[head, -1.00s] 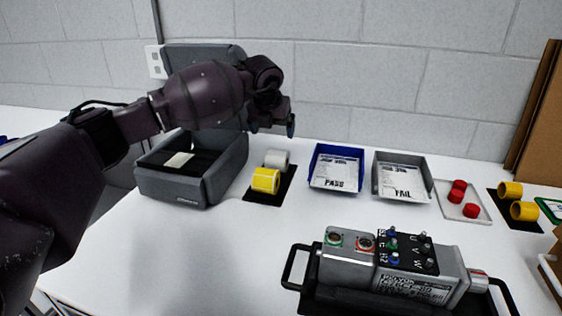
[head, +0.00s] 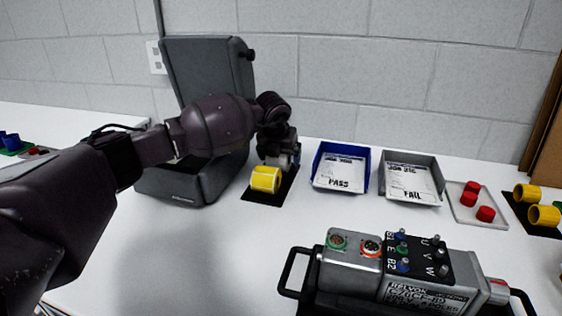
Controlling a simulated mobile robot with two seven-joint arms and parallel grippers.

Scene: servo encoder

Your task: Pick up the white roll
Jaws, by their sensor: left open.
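The white roll (head: 282,162) is mostly hidden behind my left gripper (head: 283,157); only a small pale part shows. It sits at the back of a black mat (head: 285,186), behind a yellow roll (head: 265,179). My left gripper points down right at the white roll, with its jaws open. I cannot tell whether the fingers are on both sides of the roll or touch it. My right gripper is out of view.
A grey servo unit (head: 352,262) lies in front. The table's middle front is clear.

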